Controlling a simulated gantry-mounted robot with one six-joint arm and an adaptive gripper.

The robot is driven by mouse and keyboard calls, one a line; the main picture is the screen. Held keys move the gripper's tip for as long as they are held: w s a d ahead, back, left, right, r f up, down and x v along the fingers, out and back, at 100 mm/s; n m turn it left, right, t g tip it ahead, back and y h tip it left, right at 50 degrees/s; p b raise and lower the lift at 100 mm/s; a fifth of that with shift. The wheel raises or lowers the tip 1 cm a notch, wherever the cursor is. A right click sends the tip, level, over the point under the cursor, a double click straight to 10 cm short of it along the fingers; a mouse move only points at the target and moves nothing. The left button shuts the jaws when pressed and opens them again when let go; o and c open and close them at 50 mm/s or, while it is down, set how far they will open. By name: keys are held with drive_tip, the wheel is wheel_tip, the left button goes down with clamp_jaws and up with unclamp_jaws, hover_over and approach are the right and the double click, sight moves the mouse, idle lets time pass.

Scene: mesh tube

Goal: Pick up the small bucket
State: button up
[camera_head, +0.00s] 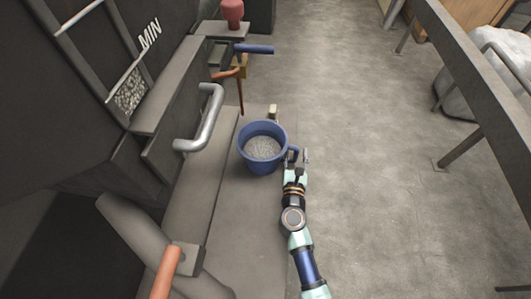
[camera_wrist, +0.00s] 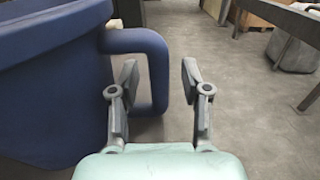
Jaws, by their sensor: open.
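The small blue bucket (camera_head: 262,158) stands upright on a grey ledge in the head view, with grey grainy material inside. Its blue handle (camera_head: 292,153) sticks out on the right side, towards my gripper (camera_head: 298,158). In the wrist view the bucket (camera_wrist: 50,95) fills the left side and its loop handle (camera_wrist: 158,75) reaches into the middle. My gripper (camera_wrist: 160,85) is open there. The upright part of the handle shows between the two fingers, nearer the left one, and looks a little beyond the fingertips. I cannot tell whether a finger touches it.
The grey ledge (camera_head: 245,235) runs along a dark machine with a metal grab handle (camera_head: 210,115) left of the bucket. A blue-handled lever (camera_head: 253,49) and a red knob (camera_head: 232,12) are farther back. Open concrete floor (camera_head: 370,190) lies to the right, with a rail beyond.

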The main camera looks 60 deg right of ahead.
clamp_jaws()
drive_tip(key=shift+a+r, duration=0.1)
drive_tip(key=shift+r, duration=0.15)
idle(0.4)
